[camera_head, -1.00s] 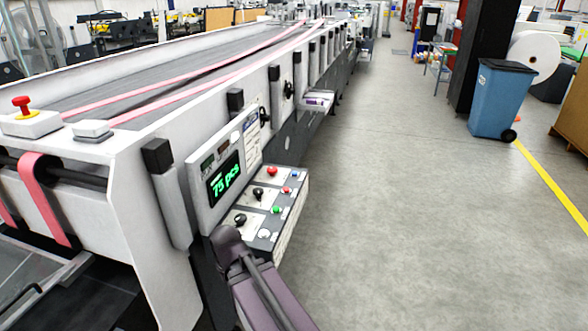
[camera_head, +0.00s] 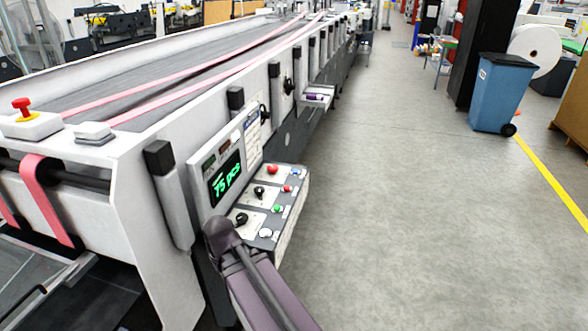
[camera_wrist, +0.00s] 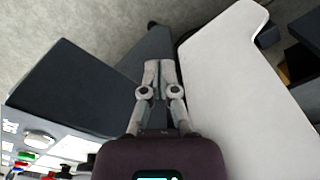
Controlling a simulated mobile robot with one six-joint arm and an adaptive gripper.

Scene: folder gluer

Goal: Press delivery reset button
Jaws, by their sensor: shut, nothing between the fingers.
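The control panel (camera_head: 262,205) juts from the side of the folder gluer. It carries a large red button (camera_head: 272,169), a blue button (camera_head: 296,174), a small red button (camera_head: 287,188), a green button (camera_head: 277,208), a white button (camera_head: 265,233) and black knobs. The labels are too small to read, so I cannot tell which is delivery reset. My gripper (camera_wrist: 158,68) is shut and empty in the wrist view, apart from the buttons. There the panel's white button (camera_wrist: 40,138) and green button (camera_wrist: 28,155) lie at lower left. In the head view my arm hides the gripper.
A red mushroom button (camera_head: 22,104) sits on the machine's near corner. The grey floor (camera_head: 400,220) to the right is clear up to a blue bin (camera_head: 500,98).

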